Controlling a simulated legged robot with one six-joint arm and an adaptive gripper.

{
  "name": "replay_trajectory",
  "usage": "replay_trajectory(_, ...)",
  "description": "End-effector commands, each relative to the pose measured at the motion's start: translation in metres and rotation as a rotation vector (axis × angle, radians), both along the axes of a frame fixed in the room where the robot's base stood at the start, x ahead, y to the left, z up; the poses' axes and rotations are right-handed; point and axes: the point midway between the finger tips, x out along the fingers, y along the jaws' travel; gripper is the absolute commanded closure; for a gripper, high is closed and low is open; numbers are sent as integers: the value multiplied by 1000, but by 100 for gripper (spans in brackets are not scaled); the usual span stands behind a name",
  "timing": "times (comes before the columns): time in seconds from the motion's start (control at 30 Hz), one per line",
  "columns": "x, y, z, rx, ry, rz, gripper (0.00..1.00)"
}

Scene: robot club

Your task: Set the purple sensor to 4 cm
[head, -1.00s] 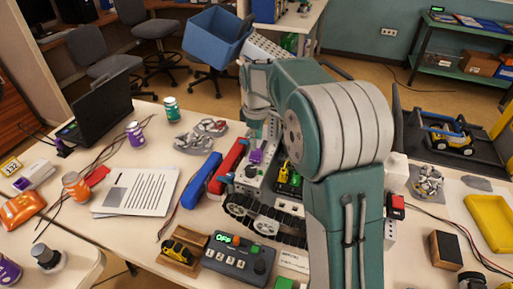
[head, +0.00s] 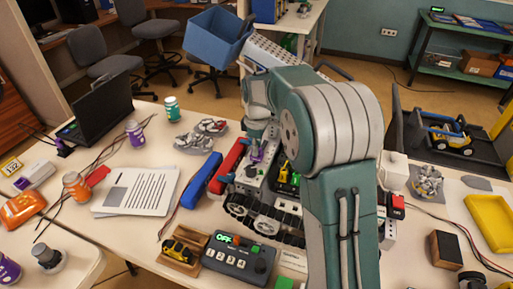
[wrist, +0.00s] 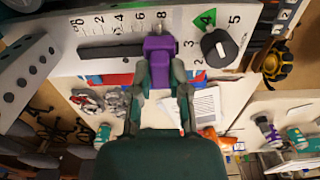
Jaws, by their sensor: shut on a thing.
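The purple sensor (wrist: 160,55) sits on a pale panel (wrist: 100,28) printed with a scale from 0 to 8. It stands by the 8 mark, at the right end of a dark slot (wrist: 110,51) that runs left under the lower numbers. My gripper (wrist: 160,72) has a finger on each side of the sensor and is shut on it. In the head view, the sensor (head: 257,155) shows small under my gripper, on the tracked robot model (head: 250,180). My arm hides part of that model.
A dark knob (wrist: 218,46) with a number dial and a green triangle (wrist: 205,18) are right of the sensor on the panel. A red block (head: 231,160) and a blue block (head: 202,178) lie left of the model. A control box (head: 238,257) reading OFF stands in front.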

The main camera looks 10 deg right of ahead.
Motion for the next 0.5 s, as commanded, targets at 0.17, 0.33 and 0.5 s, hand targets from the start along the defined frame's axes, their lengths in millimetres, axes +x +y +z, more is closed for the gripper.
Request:
replay_trajectory(0.17, 20, -11, -1, 2, -4, -1, 100)
replay_trajectory(0.33, 31, -19, -1, 2, -4, 0, 100)
replay_trajectory(0.5, 32, -19, -1, 3, -2, 1, 100)
